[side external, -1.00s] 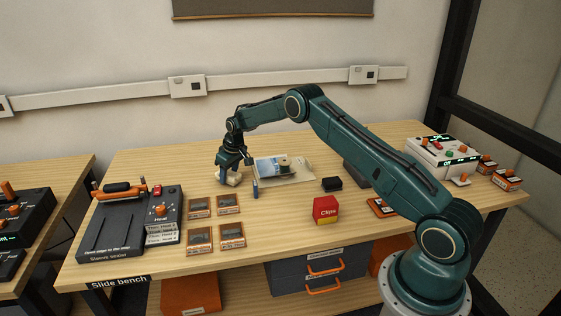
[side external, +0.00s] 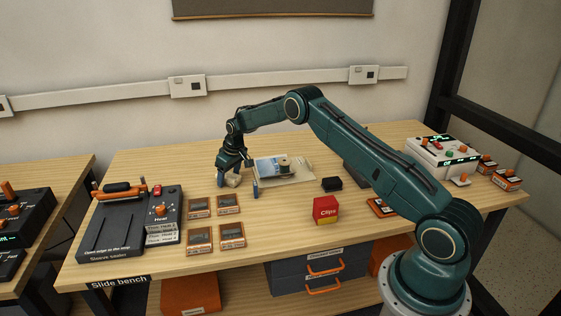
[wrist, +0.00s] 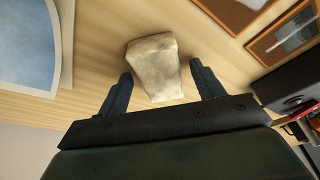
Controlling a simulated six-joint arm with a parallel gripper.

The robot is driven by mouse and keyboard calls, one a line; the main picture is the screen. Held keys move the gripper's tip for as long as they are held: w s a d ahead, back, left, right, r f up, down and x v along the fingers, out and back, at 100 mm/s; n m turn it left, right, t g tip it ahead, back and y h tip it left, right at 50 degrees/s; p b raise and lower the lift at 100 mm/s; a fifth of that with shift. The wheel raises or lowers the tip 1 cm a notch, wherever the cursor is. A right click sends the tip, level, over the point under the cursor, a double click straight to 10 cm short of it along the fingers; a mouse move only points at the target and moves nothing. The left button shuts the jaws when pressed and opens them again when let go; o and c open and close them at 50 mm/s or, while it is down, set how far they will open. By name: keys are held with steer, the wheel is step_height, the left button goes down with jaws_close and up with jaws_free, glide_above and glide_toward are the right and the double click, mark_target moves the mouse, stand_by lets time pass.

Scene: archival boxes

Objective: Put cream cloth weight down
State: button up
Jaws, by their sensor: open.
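The cream cloth weight (side external: 233,180) rests on the wooden bench top in the side view. It also shows in the wrist view as a pale, lumpy bag (wrist: 154,68). My gripper (side external: 238,186) is low over the bench, around the weight. In the wrist view my gripper's two dark blue fingers (wrist: 160,88) stand apart, one on each side of the weight, with a gap on both sides. The gripper is open and holds nothing.
A blue-and-white print (side external: 270,168) on a pale sheet lies just right of my gripper. Several framed slides (side external: 229,204) lie in front. The sleeve sealer (side external: 130,225) stands at the left. A red clips box (side external: 325,210) and a small black block (side external: 331,184) stand to the right.

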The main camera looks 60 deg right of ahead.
steer(key=v, duration=1.2)
steer(key=shift+r, duration=0.15)
stand_by(0.4)
steer(key=s+a+r+t, duration=0.1)
steer(key=s+a+r, duration=0.6)
steer(key=s+r, duration=0.3)
steer(key=s+a+r, duration=0.6)
steer(key=s+r, duration=0.3)
steer(key=r, duration=0.2)
steer(key=s+a+f, duration=0.1)
steer(key=s+a, duration=0.2)
steer(key=s, duration=0.9)
steer(key=s+a+t, duration=0.1)
steer(key=s+a, duration=0.2)
steer(key=s, duration=1)
steer(key=shift+f, duration=0.4)
